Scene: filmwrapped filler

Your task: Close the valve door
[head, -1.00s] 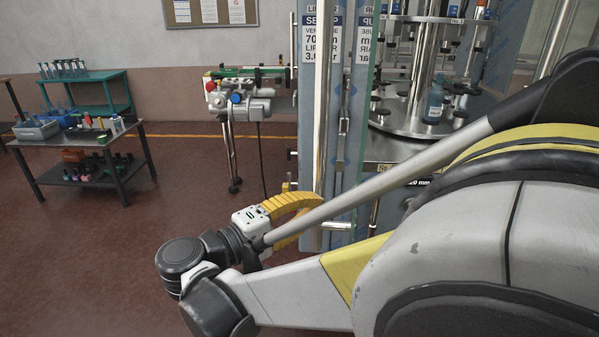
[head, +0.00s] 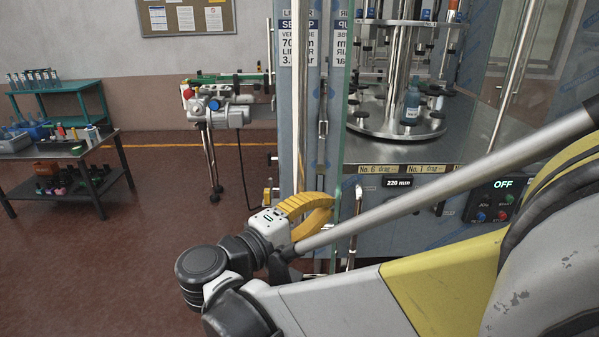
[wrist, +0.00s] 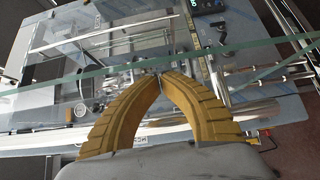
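A green-edged glass strip (wrist: 95,78) crosses at tip height. I see nothing clearly held between the tips, and I cannot tell whether they touch the door.
The filling machine's round platform (head: 375,125) with a blue bottle (head: 411,105) stands behind the door. A control panel (head: 491,201) reading OFF is at right, partly behind my arm. A dark table (head: 60,150) stands at left.

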